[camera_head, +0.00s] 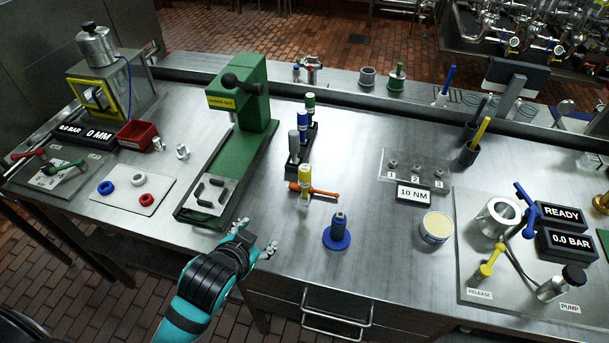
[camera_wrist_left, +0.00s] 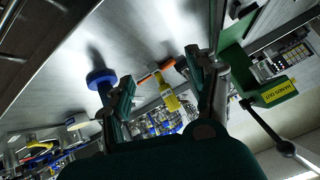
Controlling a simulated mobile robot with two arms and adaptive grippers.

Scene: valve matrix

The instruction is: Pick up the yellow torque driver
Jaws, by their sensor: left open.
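The yellow torque driver (camera_head: 305,176) stands upright at the front end of a dark rack (camera_head: 295,160) in the middle of the bench. An orange-handled bar (camera_head: 318,191) lies at its foot. In the left wrist view the yellow driver (camera_wrist_left: 169,98) shows between my fingers, farther off, with orange (camera_wrist_left: 157,75) beside it. My left gripper (camera_head: 257,239) is open and empty at the bench's front edge, left of and nearer than the driver. My right gripper is in neither view.
Grey, blue (camera_head: 302,121) and green drivers stand behind the yellow one. A green press (camera_head: 238,108) rises on the left. A blue-based tool (camera_head: 338,232) stands front right of the driver, near a cream-topped tub (camera_head: 437,226). Bare bench lies between gripper and driver.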

